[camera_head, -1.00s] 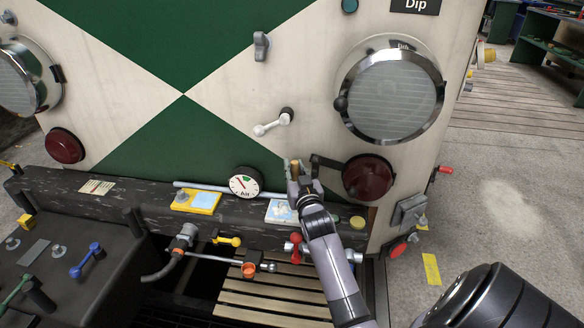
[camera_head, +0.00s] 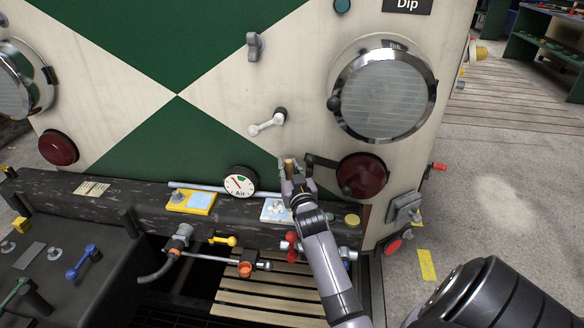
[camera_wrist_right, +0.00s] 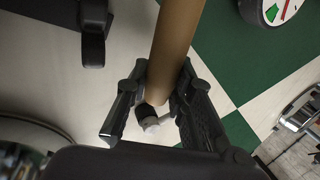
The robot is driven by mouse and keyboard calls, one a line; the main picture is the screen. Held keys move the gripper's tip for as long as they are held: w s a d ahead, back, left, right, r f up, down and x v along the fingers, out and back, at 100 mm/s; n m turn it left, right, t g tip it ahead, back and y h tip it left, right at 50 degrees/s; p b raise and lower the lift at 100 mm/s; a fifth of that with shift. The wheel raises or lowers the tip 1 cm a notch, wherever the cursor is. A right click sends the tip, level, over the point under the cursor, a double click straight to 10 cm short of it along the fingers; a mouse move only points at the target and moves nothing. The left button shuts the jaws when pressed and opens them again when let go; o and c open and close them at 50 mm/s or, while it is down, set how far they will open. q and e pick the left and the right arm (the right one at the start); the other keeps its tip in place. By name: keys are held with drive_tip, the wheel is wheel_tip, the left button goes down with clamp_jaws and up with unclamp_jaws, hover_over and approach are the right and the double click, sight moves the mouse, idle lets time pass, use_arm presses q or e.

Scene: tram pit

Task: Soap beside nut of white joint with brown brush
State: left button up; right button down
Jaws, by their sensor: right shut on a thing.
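My right gripper (camera_head: 290,180) is shut on a brown cylinder, which looks like the brush's handle (camera_wrist_right: 178,45). In the head view only its short tan end (camera_head: 289,164) shows, pointing up; no bristles can be made out. The gripper is in front of the panel, left of the lower right red lamp. A white lever-like fitting (camera_head: 266,123) with a dark knob sits on the panel above and left of it, apart from it; this may be the white joint. No separate nut or soap can be told. My left gripper is out of view.
A dark beam (camera_head: 130,205) carries an air gauge (camera_head: 239,184), a yellow tray (camera_head: 190,201) and a pale blue-white pad (camera_head: 275,211). Red (camera_head: 292,241) and yellow (camera_head: 224,240) fittings lie below. A round headlamp (camera_head: 383,91) and red lamp (camera_head: 362,176) flank the gripper's right.

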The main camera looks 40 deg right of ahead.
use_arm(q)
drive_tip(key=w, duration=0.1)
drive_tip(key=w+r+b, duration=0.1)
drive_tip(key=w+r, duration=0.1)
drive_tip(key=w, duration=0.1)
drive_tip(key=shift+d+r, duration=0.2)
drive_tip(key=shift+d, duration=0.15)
use_arm(e)
drive_tip(key=w+a, duration=0.6)
drive_tip(key=shift+w, duration=0.4)
idle(0.5)
drive_tip(key=shift+f, duration=0.1)
